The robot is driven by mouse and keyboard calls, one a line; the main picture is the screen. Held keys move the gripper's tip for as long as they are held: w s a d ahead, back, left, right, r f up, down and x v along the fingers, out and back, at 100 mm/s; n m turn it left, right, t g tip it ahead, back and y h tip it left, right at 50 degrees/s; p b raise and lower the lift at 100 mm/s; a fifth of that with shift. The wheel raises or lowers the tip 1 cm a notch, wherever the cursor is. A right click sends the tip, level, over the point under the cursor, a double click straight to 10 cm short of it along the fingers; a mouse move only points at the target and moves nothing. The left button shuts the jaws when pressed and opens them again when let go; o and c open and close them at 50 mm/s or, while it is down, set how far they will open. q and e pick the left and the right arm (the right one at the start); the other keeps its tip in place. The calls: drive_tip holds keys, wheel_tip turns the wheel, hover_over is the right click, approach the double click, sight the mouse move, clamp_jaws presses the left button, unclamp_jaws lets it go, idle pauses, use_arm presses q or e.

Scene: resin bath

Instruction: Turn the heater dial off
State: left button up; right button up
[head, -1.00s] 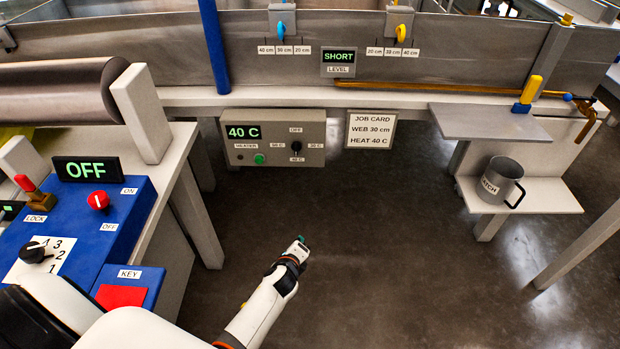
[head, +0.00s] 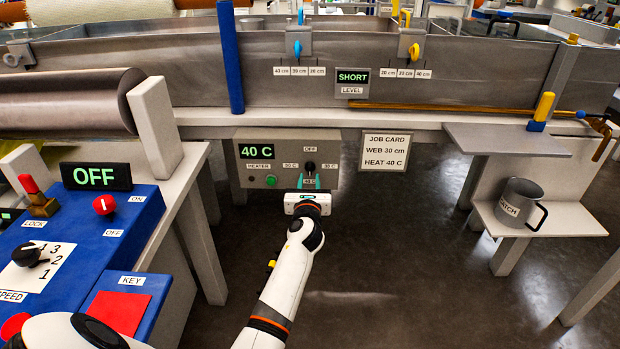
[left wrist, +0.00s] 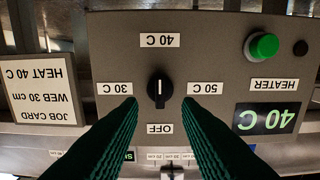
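The heater dial (head: 309,166) is a black knob on the grey heater box (head: 240,173) under the bath. In the left wrist view, which is upside down, the dial (left wrist: 159,86) has a white line along the axis between the 40 C and OFF labels. The heater display (head: 256,152) reads 40 C. My left gripper (head: 309,182) is in front of the box, just below the dial. In the left wrist view its dark green fingers (left wrist: 160,106) are apart, one on each side of the dial's OFF side, with clear gaps. My right gripper is not in view.
A green button (head: 270,181) sits left of the dial. A job card (head: 385,151) hangs right of the box. A blue control panel (head: 75,240) stands at left, and a shelf with a grey CATCH mug (head: 518,203) at right. Floor between them is clear.

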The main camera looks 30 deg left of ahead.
sight(310, 170)
use_arm(q)
drive_tip(key=x, duration=0.2)
drive_tip(key=shift+w+a+f+b, duration=0.1)
drive_tip(key=shift+w+a+b, duration=0.05)
drive_tip(key=shift+w+b, duration=0.2)
drive_tip(key=shift+w+a, duration=0.35)
drive_tip(key=shift+w, duration=0.15)
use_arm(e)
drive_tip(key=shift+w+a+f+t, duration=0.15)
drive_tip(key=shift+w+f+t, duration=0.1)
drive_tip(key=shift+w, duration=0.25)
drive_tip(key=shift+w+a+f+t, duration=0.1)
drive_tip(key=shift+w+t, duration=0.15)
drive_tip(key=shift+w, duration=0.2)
use_arm(q)
clamp_jaws()
